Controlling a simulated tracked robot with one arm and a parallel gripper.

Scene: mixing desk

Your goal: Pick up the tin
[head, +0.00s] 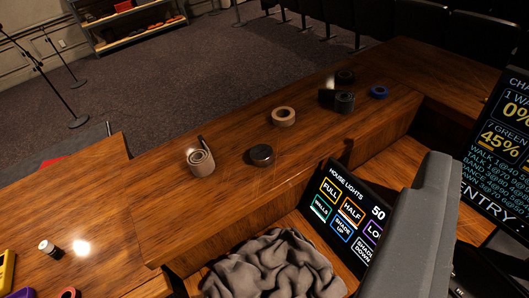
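The tin (262,155) looks like a small, low, dark round can with a flat top. It rests on the raised wooden ledge near the middle of the head view. It stands apart from the things around it, and nothing covers it. I cannot make out my gripper or its fingertips in this view.
A beige roll (200,163) stands left of the tin, and a tan tape roll (283,116) lies behind it. Darker rolls (344,102) and a blue roll (379,92) are farther right. Grey cloth (275,268), a lights screen (346,215) and a tall grey shape (422,220) are in front.

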